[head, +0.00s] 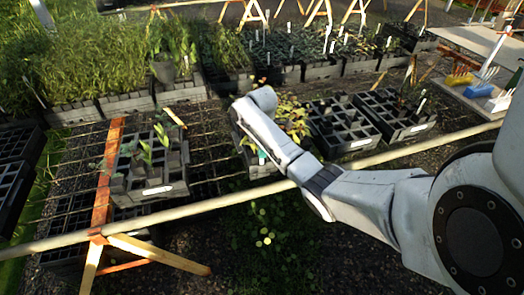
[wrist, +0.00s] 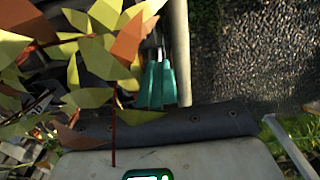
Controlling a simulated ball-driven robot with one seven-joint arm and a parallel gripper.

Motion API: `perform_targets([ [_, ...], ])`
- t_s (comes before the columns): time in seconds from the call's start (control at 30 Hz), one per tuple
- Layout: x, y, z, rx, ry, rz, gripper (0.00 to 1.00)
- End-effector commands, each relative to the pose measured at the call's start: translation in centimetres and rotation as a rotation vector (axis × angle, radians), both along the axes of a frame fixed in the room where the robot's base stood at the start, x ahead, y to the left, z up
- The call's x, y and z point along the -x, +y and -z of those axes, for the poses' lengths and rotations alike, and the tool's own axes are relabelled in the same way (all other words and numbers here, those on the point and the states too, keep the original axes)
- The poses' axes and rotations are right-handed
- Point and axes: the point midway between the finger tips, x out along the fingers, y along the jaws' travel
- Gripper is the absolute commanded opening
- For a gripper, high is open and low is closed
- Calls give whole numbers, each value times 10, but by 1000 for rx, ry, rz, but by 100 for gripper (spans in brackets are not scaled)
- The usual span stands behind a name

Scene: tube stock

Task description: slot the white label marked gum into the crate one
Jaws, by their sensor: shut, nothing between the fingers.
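My gripper's teal fingers (wrist: 156,85) show in the wrist view, shut and empty, beside yellow and rust-coloured leaves. In the head view my arm reaches down to the middle crate (head: 259,168), and a small teal bit of the gripper (head: 262,157) shows at its front. Other black crates stand at the left (head: 150,190) and right of it (head: 345,145), (head: 405,133), with white labels on their fronts (head: 157,190), (head: 360,143), (head: 418,128). Their writing is too small to read, so I cannot tell which crate is one or which label is gum.
A pale rail (head: 210,205) runs along the front of the slatted bench. Leafy plants (head: 293,118) fill the middle crate close to my arm. A side table (head: 455,92) at the right holds blue and yellow items. Dense potted plants stand behind.

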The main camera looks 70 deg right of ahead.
Motion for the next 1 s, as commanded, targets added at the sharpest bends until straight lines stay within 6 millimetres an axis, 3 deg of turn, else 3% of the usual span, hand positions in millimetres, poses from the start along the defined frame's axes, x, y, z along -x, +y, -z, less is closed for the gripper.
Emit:
perform_targets([
  [0.17, 0, 0, 3, 0, 0, -1, 0],
  [0.5, 0, 0, 3, 0, 0, 0, 30],
  [0.77, 0, 0, 1, 0, 0, 0, 30],
  [1.0, -1, 0, -29, 2, -4, -1, 30],
])
